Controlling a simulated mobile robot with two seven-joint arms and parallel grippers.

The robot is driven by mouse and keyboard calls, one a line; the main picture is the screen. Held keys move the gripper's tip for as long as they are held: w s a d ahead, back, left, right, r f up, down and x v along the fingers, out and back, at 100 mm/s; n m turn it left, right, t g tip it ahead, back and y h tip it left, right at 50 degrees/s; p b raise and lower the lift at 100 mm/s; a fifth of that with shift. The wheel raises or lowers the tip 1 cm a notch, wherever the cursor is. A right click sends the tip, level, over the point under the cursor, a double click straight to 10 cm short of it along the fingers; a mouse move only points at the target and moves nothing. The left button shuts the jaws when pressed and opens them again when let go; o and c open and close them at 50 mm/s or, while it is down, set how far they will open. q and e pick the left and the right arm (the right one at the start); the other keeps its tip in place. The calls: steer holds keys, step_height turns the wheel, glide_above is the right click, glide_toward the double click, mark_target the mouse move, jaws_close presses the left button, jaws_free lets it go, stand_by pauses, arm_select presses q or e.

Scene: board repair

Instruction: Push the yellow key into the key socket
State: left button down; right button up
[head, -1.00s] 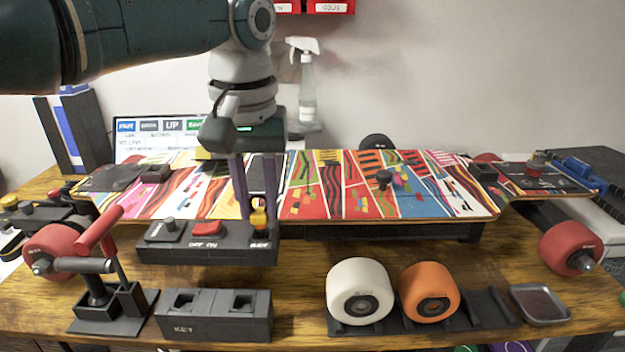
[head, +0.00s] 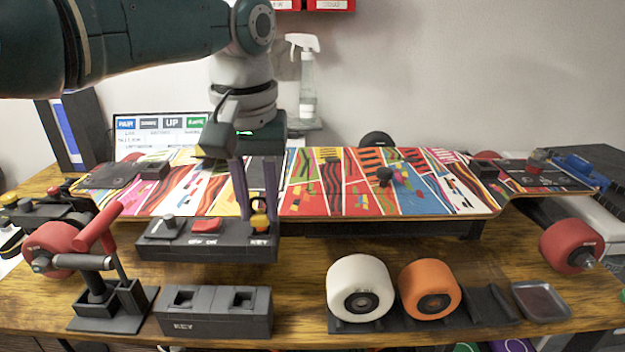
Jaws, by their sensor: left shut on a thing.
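The yellow key (head: 259,222) stands upright at the right end of the black control box (head: 205,250), over the spot labelled KEY, where the key socket is. The socket itself is hidden under the key. My left gripper (head: 257,214) comes down from above and is shut on the yellow key, its two dark fingers at the key's top. I cannot tell how deep the key sits. The box also carries a red switch (head: 206,225) and a dark knob (head: 169,222). My right gripper is not in view.
A colourful skateboard deck (head: 340,190) lies right behind the box. A black KEY holder (head: 213,312) with two empty slots stands in front. A red-handled clamp tool (head: 98,230) is at left. A white wheel (head: 359,289) and an orange wheel (head: 430,289) rest at front right.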

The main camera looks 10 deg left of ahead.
mark_target(258, 197)
arm_select(q)
steer(key=shift+f+b, duration=0.35)
steer(key=shift+f, duration=0.2)
stand_by(0.8)
steer(key=shift+c, duration=1.4)
jaws_free()
steer(key=shift+r, duration=0.15)
steer(key=shift+r+p, duration=4.4)
steer(key=shift+p, duration=0.6)
